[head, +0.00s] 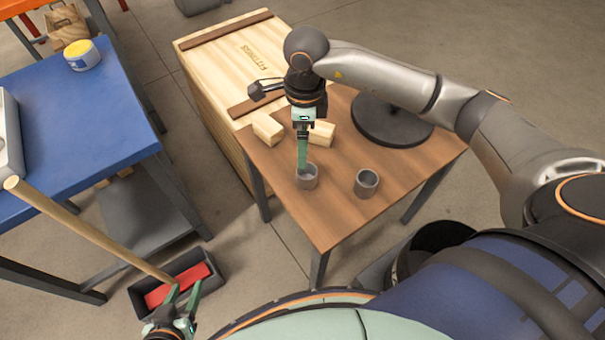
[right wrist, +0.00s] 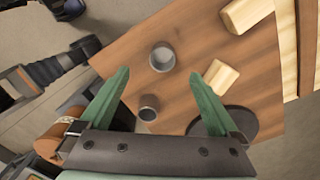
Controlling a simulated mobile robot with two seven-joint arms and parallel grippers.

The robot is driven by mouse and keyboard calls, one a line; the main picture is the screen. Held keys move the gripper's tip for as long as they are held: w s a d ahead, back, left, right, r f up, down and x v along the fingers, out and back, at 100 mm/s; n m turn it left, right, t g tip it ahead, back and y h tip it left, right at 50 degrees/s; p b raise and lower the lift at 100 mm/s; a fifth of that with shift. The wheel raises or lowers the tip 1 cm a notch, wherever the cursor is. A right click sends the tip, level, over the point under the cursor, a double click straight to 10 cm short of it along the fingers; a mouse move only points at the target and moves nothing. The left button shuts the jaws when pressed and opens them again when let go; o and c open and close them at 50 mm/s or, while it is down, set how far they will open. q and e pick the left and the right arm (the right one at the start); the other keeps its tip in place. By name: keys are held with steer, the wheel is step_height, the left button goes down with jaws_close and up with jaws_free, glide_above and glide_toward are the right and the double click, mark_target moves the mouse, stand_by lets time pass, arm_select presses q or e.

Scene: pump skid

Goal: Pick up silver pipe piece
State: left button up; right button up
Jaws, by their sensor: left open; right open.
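Two short, hollow grey pipe pieces stand upright on the small wooden table. The left one (head: 307,177) looks lighter and also shows in the right wrist view (right wrist: 162,58). The darker right one (head: 366,184) shows there too (right wrist: 149,108). My right gripper (head: 302,160) points down at the left piece, its fingers overlapping that piece's rim in the head view. In the right wrist view the open fingers (right wrist: 159,74) appear on both sides of the lighter piece; contact cannot be told. My left gripper (head: 184,288) is open at the lower left, away from the table.
Wooden blocks (head: 268,129) (head: 321,134) and a dark round disc (head: 391,120) share the wooden table (head: 335,215). A wooden crate (head: 215,110) stands behind. A long wooden rod (head: 90,232) ends by my left gripper, above a grey bin (head: 214,279). A blue table (head: 70,125) stands left.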

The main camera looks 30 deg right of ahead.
glide_toward(306, 172)
steer(key=s+a, duration=0.1)
steer(key=s, duration=0.1)
steer(key=shift+a+f+b, duration=0.1)
steer(key=shift+f+b, duration=0.75)
steer(key=shift+f, duration=2.4)
steer(key=shift+c, duration=0.4)
jaws_close()
